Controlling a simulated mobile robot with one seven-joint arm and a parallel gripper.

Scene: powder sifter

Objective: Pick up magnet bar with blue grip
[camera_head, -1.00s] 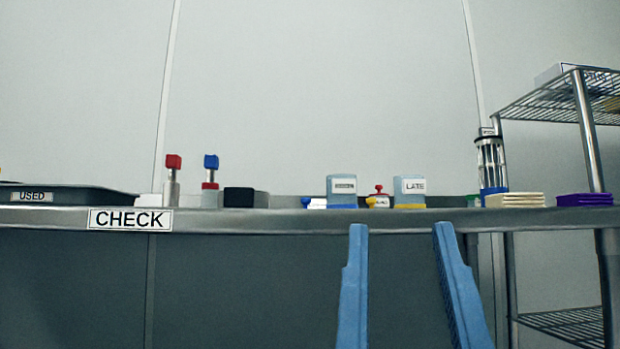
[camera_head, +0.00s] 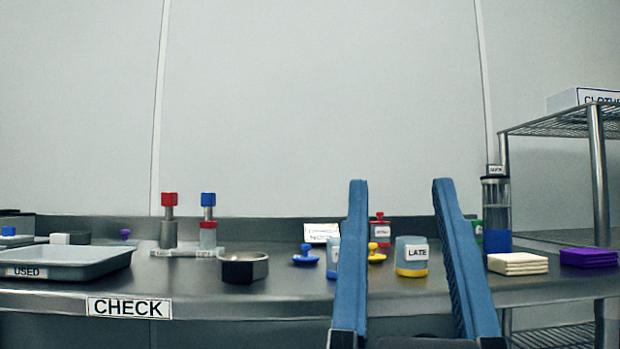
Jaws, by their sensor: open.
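The magnet bar with blue grip (camera_head: 208,200) stands upright at the left of the counter, its blue block on top of a short metal shaft. Below it are a red band and a pale lower part, on a light base. The similar bar with a red grip (camera_head: 169,200) stands just to its left. My gripper (camera_head: 401,184) is open and empty, its two long blue fingers pointing up. It is well to the right of the blue-grip bar and apart from it.
A grey USED tray (camera_head: 118,262) is at the left. A dark round dish (camera_head: 243,268) stands in front of the bars. A LATE jar (camera_head: 411,258), cream pads (camera_head: 517,263) and a wire shelf (camera_head: 560,125) are to the right. My fingers cover part of the counter.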

